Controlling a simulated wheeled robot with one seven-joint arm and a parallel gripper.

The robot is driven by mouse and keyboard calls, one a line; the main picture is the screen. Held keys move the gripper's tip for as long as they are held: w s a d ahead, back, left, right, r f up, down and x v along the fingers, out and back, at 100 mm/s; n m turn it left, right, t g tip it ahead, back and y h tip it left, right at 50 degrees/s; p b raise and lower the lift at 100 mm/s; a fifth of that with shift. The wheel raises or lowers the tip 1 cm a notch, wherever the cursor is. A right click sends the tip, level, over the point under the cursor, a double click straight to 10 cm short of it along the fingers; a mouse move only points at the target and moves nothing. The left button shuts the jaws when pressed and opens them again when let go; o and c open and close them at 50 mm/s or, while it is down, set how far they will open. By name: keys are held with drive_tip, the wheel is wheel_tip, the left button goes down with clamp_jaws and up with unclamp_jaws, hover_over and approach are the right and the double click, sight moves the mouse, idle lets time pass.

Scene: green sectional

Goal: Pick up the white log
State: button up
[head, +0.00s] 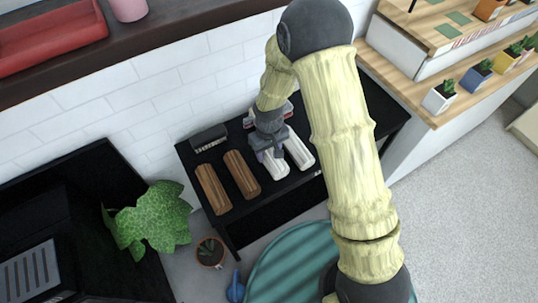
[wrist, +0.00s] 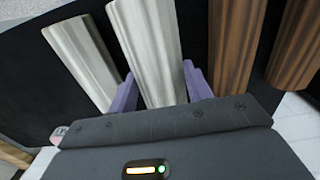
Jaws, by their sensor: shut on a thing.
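Two white logs lie side by side on a black table (head: 262,205). My gripper (head: 269,152) is down at the left white log (head: 275,167), the one closer to the brown logs. In the wrist view the purple fingers of my gripper (wrist: 159,78) stand on either side of this white log (wrist: 148,40) and are shut on it. The other white log (head: 299,152) lies just to the right in the head view and to the left in the wrist view (wrist: 80,60), outside the fingers. The wrist view hides the near end of the held log behind the gripper body.
Two brown logs, one outer (head: 213,189) and one inner (head: 242,174), lie left of the white logs. A small black item (head: 209,138) stands at the table's back left. A white brick wall (head: 150,90) rises behind. A leafy plant (head: 155,220) is at the left.

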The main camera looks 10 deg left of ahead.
wheel_tip(320, 180, up, 7)
drive_tip(key=shift+f, duration=0.15)
idle(0.4)
drive_tip(key=shift+w+d+r+p, duration=0.2)
drive_tip(key=shift+d+r+p, duration=0.15)
drive_tip(key=shift+p, duration=0.3)
drive_tip(key=w+d+r+m+p, duration=0.2)
drive_tip(key=d+r+p, duration=0.3)
drive_tip(key=d+p, duration=0.5)
drive_tip(key=w+d+r+m+p, duration=0.2)
drive_tip(key=d+r+m+p, duration=0.3)
drive_tip(key=d+p, duration=0.5)
drive_tip(key=r+p, duration=0.1)
drive_tip(key=p, duration=0.3)
drive_tip(key=shift+w+d+r, duration=0.2)
drive_tip(key=shift+w+d, duration=0.1)
drive_tip(key=shift+w, duration=0.1)
